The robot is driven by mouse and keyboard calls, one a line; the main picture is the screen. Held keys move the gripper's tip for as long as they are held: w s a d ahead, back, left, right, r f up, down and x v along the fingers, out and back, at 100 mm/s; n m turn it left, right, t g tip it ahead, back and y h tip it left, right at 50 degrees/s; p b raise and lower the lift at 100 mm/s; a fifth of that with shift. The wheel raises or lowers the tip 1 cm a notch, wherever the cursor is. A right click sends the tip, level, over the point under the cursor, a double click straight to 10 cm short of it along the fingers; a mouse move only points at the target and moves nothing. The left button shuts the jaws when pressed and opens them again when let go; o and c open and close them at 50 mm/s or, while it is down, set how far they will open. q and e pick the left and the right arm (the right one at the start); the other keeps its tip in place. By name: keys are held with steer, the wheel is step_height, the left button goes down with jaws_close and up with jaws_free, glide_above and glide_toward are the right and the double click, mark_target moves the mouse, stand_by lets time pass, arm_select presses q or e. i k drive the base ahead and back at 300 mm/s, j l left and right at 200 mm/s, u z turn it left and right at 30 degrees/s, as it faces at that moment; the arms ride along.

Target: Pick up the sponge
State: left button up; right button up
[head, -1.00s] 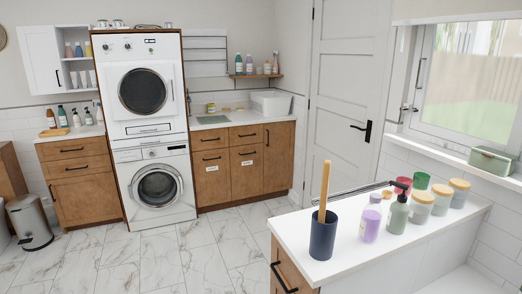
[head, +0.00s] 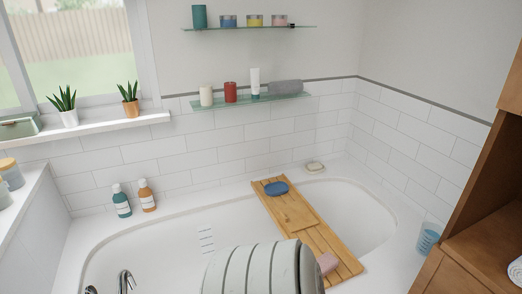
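A wooden bath tray (head: 297,228) lies across the white bathtub. A small pink block (head: 327,262), which looks like a sponge, sits on the tray's near end. A blue oval item (head: 276,188) lies on the tray's far end; I cannot tell exactly what it is. A pale banded rounded shape at the bottom middle hides part of the tub and comes close to the pink block in the picture. Neither of my grippers is in view.
The bathtub (head: 160,240) has a faucet (head: 125,281) at its near left. Two bottles (head: 147,195) and a soap dish (head: 315,167) stand on its far rim. A blue cup (head: 427,238) stands at the right beside a wooden cabinet (head: 470,190). Glass shelves (head: 250,101) hang above.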

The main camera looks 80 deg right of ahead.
mark_target(327, 262)
steer(key=z, duration=3.3)
